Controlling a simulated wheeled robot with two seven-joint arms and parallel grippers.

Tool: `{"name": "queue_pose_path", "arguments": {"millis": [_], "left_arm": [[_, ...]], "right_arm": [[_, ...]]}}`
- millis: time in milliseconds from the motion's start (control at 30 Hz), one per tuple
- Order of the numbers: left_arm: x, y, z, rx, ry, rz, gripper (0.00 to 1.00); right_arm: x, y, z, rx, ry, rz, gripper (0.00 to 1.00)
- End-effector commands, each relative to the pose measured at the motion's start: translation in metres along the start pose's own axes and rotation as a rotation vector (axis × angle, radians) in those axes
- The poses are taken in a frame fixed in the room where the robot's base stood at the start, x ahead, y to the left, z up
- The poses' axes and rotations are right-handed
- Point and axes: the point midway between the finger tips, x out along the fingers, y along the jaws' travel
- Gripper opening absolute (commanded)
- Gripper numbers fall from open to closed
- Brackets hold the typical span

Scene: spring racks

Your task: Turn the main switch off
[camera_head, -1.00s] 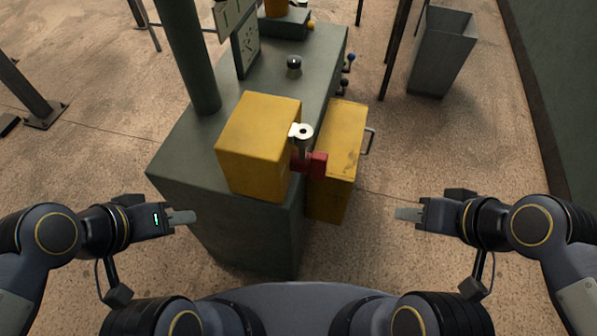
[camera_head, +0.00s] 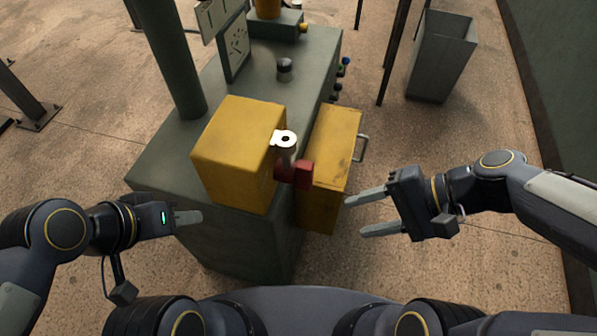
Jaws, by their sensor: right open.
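The main switch shows as a red handle (camera_head: 294,174) below a pale round metal hub (camera_head: 284,140), on the right side of a yellow box (camera_head: 232,150). The box sits on the near end of a green machine cabinet (camera_head: 160,155). My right gripper (camera_head: 357,214) is open and empty, to the right of and a little below the red handle, its fingers pointing left and apart from it. My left gripper (camera_head: 201,217) is at the lower left in front of the cabinet, away from the switch. Its fingers overlap in this view, so its opening is unclear.
A second yellow box (camera_head: 335,150) with a metal side handle (camera_head: 361,148) is on the cabinet's right side, close to the red handle. A dark knob (camera_head: 285,68) is on the cabinet top. A grey bin (camera_head: 441,55) stands on open floor at the back right.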

Motion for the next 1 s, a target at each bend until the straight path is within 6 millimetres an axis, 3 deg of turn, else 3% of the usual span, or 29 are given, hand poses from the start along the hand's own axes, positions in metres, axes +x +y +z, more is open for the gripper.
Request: {"name": "queue_pose_path", "arguments": {"millis": [33,100,300,500,667,1000], "left_arm": [[0.009,-0.004,0.005,0.000,0.000,0.000,0.36],[0.015,-0.007,0.007,0.000,0.000,0.000,0.36],[0.028,-0.013,0.014,0.000,0.000,0.000,0.36],[0.033,-0.015,0.017,0.000,0.000,0.000,0.36],[0.033,-0.015,0.017,0.000,0.000,0.000,0.36],[0.030,-0.014,0.015,0.000,0.000,0.000,0.36]], "right_arm": [[0.017,-0.002,-0.009,0.127,-0.090,-0.051,0.47],[0.033,-0.014,-0.021,0.305,-0.196,-0.138,0.47],[0.070,-0.036,-0.075,0.762,-0.411,-0.364,0.47],[0.089,-0.038,-0.115,1.001,-0.486,-0.491,0.47],[0.097,-0.043,-0.121,1.041,-0.497,-0.515,0.47],[0.138,-0.076,-0.112,1.037,-0.497,-0.511,0.47]]}}
